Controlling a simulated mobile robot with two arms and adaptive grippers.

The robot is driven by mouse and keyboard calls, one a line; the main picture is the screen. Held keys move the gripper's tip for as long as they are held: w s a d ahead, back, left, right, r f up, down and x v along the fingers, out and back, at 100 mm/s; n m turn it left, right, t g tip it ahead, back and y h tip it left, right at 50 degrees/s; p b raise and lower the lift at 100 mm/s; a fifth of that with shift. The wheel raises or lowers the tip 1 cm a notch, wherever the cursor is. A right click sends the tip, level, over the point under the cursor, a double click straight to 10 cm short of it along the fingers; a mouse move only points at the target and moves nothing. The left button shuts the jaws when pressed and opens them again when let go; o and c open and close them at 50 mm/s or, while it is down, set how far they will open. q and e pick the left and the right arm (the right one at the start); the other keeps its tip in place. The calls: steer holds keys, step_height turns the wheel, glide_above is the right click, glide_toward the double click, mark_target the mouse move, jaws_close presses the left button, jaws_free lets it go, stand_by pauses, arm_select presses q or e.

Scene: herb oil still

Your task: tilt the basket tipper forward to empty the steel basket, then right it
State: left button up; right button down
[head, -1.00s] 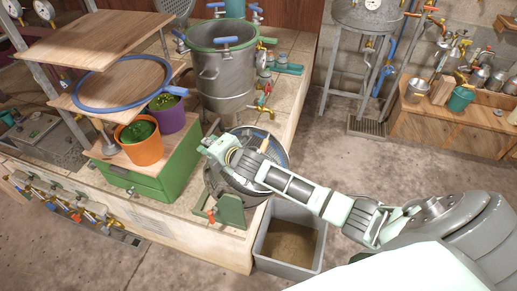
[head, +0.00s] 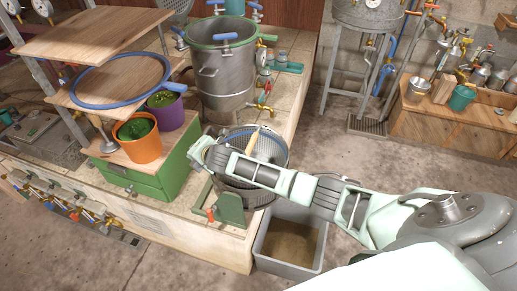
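The steel basket (head: 275,150) sits in the basket tipper at the front corner of the tiled counter, mostly upright as far as I can see. My arm covers part of it. The tipper shows a green bracket (head: 231,208) with an orange-red handle (head: 210,214) in front. A light wooden handle (head: 254,138) sticks up at the basket. My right gripper (head: 200,150) reaches across the basket from the right to its left side, near the green cabinet. Its fingers are too small and hidden to tell open from shut, or whether they touch anything. My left gripper is out of view.
A grey bin (head: 268,262) with a brown inside stands on the floor below the counter edge. A large steel pot (head: 222,85) stands behind the basket. An orange pot (head: 140,145) stands on the green cabinet (head: 170,180) to the left.

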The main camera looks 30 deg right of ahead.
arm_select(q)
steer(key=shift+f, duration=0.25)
arm_select(e)
steer(key=shift+w+a+f, duration=0.1)
steer(key=shift+a+f, duration=0.2)
stand_by(0.4)
